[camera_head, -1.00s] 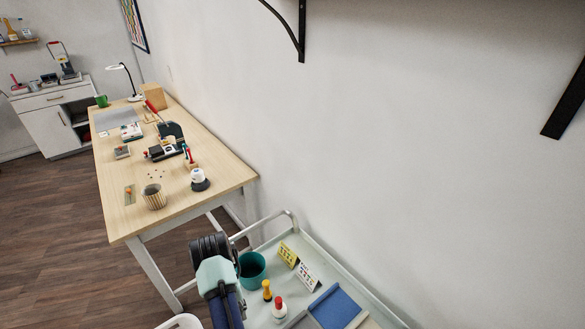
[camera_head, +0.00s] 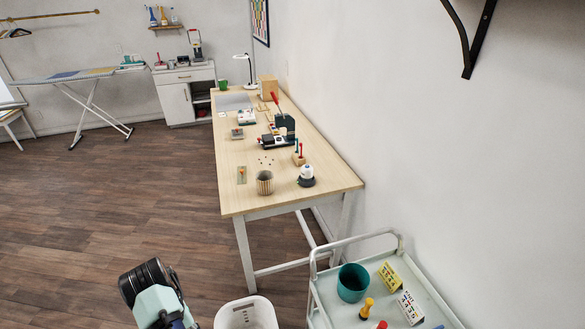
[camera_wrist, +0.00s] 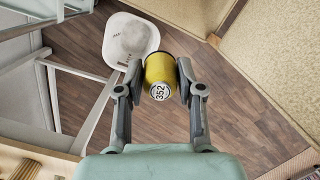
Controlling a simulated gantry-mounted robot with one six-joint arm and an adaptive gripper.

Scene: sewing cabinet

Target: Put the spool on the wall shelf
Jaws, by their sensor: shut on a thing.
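In the wrist view my gripper (camera_wrist: 162,78) is shut on a yellow spool (camera_wrist: 160,67). The spool sits between the two dark fingers, with a white round label reading 352 on the end facing the camera. It is held up above the wooden floor. In the head view only part of my arm shows at the bottom; the fingers and spool are not seen there. A small wall shelf (camera_head: 166,27) with several bottles hangs on the far wall.
A long wooden worktable (camera_head: 236,201) with sewing items stands along the right wall. A pale trolley (camera_head: 325,296) with a teal cup (camera_head: 353,282) is at lower right. A white bin (camera_head: 246,313) stands beside it. The floor (camera_head: 110,205) at left is open.

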